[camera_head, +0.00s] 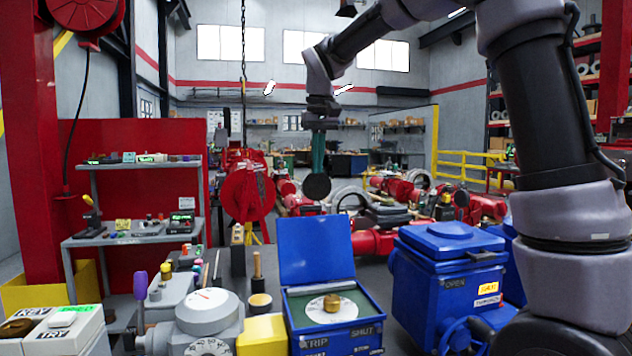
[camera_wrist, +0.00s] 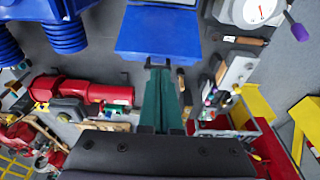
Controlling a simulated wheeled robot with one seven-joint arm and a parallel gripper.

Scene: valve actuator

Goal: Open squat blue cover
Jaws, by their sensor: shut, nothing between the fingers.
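The squat blue box (camera_head: 330,315) stands in the middle foreground in the head view. Its blue cover (camera_head: 315,248) is raised upright at the back edge, so a white dial with a brass knob (camera_head: 332,303) shows inside. In the wrist view the raised cover (camera_wrist: 158,35) is at the top centre. My gripper (camera_head: 318,166) hangs above and behind the cover in the head view, with its green fingers pointing down, shut and empty. In the wrist view its fingertips (camera_wrist: 158,64) appear near the cover's edge; whether they touch it I cannot tell.
A taller blue box (camera_head: 447,275) with a closed lid stands to the right. A grey gauge housing (camera_head: 208,315) and a yellow block (camera_head: 262,336) are on the left. A wooden-handled tool (camera_head: 257,265) stands beside the squat box. Red pipework (camera_head: 375,242) lies behind.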

